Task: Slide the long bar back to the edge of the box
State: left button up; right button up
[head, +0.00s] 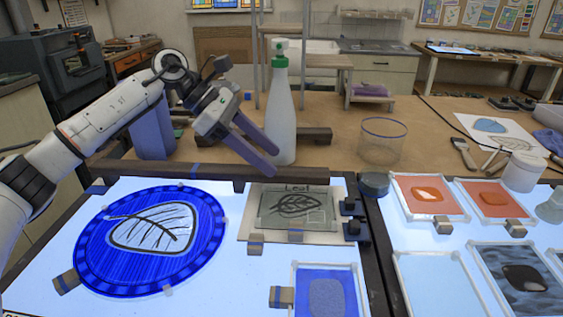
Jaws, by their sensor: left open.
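The long dark wooden bar (140,169) lies across the back of the left lit light box (75,205), just behind the blue disc and the leaf panel. A blue tape mark shows near the bar's middle. My left gripper (272,160) reaches in from the left with its two long fingers spread apart, empty. Its fingertips are over the right part of the bar, in front of the white spray bottle. I cannot tell whether the fingers touch the bar. My right gripper is not in view.
A round blue glass disc (205,232) with a leaf drawing and a framed leaf panel (270,208) lie on the box. The white spray bottle (281,115) stands close behind my fingers.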

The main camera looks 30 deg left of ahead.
aim_at(286, 170)
pick_arm(q)
jog(key=x, duration=0.3)
jog(key=shift+w+d+f, duration=0.15)
jog(key=shift+d+f, duration=0.1)
jog(key=shift+w+d+f, duration=0.2)
jog(key=shift+f, duration=0.05)
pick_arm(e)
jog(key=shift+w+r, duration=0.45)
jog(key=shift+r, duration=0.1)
